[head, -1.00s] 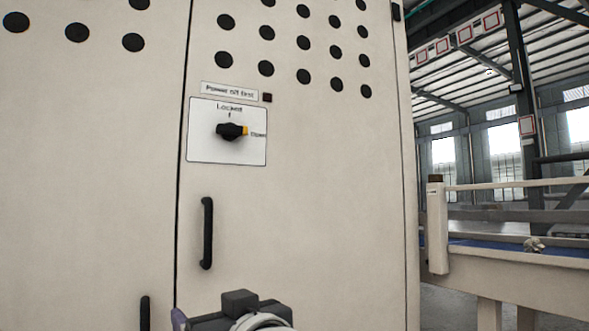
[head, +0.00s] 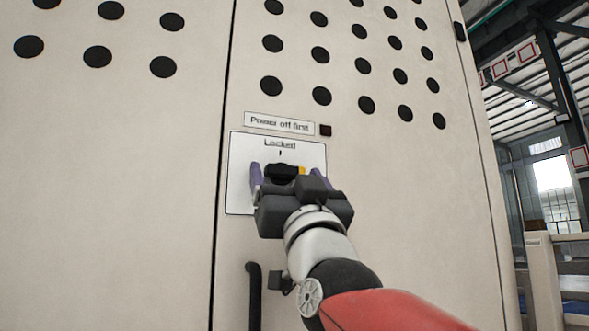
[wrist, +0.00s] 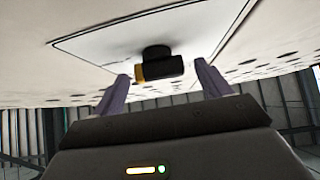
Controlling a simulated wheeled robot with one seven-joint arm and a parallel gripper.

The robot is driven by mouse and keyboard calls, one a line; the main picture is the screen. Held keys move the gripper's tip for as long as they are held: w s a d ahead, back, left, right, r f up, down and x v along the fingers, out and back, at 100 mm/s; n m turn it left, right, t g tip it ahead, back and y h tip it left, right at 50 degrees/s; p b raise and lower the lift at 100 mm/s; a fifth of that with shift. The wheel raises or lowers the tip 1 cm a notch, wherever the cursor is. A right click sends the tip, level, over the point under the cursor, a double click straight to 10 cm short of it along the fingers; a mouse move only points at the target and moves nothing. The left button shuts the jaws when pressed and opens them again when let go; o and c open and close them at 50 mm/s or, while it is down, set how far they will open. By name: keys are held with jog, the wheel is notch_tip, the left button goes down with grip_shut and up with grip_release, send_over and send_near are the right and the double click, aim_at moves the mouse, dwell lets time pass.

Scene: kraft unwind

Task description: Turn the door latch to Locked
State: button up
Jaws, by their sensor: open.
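The door latch (head: 281,171) is a black knob with a yellow tip on a white plate (head: 240,200) on the cabinet door. Its yellow tip points right, away from the "Locked" mark above it. The latch also shows in the wrist view (wrist: 160,68), with the yellow end at left. My gripper (head: 282,180) is open in front of the plate. Its two purple fingers (wrist: 162,85) stand on either side of the latch, and it seems apart from them. The "Open" word is hidden behind my gripper in the head view.
Rows of black holes (head: 320,96) mark the upper door. A railing (head: 545,270) stands at right.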

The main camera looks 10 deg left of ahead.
jog(key=shift+w+a+r, duration=0.2)
jog(key=shift+w+r, duration=0.1)
jog(key=shift+r, duration=0.05)
jog(key=shift+c, duration=0.5)
jog(key=c, duration=0.9)
